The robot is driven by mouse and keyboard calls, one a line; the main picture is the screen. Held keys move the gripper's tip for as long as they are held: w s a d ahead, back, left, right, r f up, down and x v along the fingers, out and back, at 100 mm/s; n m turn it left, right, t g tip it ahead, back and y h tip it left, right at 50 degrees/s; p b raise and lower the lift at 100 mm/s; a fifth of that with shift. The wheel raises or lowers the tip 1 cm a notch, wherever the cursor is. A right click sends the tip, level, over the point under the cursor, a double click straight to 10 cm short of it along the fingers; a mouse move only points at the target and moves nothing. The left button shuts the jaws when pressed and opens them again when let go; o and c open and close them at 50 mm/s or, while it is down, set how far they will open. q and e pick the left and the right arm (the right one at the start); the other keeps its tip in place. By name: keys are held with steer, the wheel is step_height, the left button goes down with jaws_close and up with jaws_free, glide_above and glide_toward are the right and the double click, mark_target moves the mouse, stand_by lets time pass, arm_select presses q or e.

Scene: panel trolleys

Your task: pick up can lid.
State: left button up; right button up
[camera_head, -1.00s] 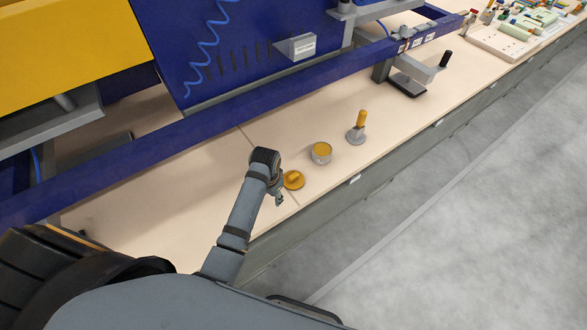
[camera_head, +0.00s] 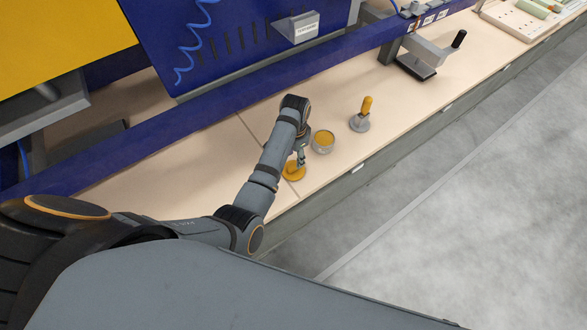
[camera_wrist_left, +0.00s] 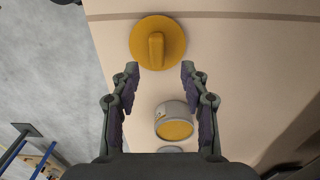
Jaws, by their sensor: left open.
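The can lid (camera_head: 293,171) is a round yellow disc with a raised bar handle. It lies flat on the bench near its front edge. My left gripper (camera_head: 301,163) is just over it in the head view, hiding part of it. In the left wrist view the lid (camera_wrist_left: 157,43) is ahead of the open, empty fingers of my left gripper (camera_wrist_left: 160,72), with the handle in line with the gap between them. The open can (camera_head: 323,141), grey with a yellow inside, stands to the right of the lid; it also shows in the left wrist view (camera_wrist_left: 174,121). My right gripper is out of view.
A grey disc with a yellow upright handle (camera_head: 361,115) stands right of the can. A grey press-like fixture (camera_head: 423,58) is farther along the bench. A blue beam (camera_head: 227,112) runs behind the lid and can. The bench (camera_head: 187,170) is mostly bare left of my arm.

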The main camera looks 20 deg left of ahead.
mark_target(294, 166)
arm_select(q)
steer(key=f, duration=0.2)
steer(key=s+f, duration=0.1)
steer(key=f, duration=0.1)
steer(key=shift+f, duration=0.1)
steer(key=shift+w+a+f, duration=0.1)
steer(key=shift+f, duration=0.15)
jaws_close()
